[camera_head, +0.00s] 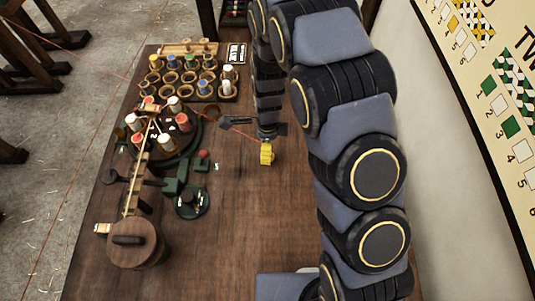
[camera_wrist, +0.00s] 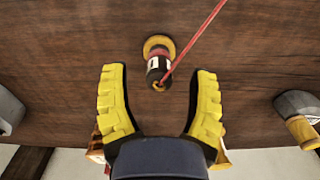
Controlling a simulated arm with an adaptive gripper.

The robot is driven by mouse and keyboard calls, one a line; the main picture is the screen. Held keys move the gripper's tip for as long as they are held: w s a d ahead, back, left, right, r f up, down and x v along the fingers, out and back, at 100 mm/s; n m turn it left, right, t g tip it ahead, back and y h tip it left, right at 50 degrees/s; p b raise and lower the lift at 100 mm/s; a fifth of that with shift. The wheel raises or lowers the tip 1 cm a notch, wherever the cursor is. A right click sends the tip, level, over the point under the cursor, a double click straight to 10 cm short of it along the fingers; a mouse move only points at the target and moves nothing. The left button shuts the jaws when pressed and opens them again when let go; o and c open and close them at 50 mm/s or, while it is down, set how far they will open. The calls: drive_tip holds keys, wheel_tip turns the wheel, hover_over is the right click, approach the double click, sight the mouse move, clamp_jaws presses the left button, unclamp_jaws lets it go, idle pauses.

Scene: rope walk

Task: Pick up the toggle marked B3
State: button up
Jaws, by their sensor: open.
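In the wrist view a small dark toggle (camera_wrist: 153,68) with a white label and a wooden rim stands on the brown bench. A red cord runs from it to the upper right. Its mark is too small to read, so I cannot tell if it is B3. My gripper (camera_wrist: 160,78) is open, its two yellow fingers apart on either side of and short of the toggle, with nothing between the pads. In the head view my gripper (camera_head: 267,153) is over the clear middle of the bench; I cannot make out the toggle there.
A dark round stand (camera_head: 188,150) with several red and white bobbins is left of my gripper. A wooden rack (camera_head: 236,97) of cups stands behind it. A wooden drum (camera_head: 135,255) is at the front left.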

wheel_tip(320, 180, down, 3)
drive_tip(key=shift+f, duration=0.2)
clamp_jaws()
drive_tip(key=shift+r, duration=0.15)
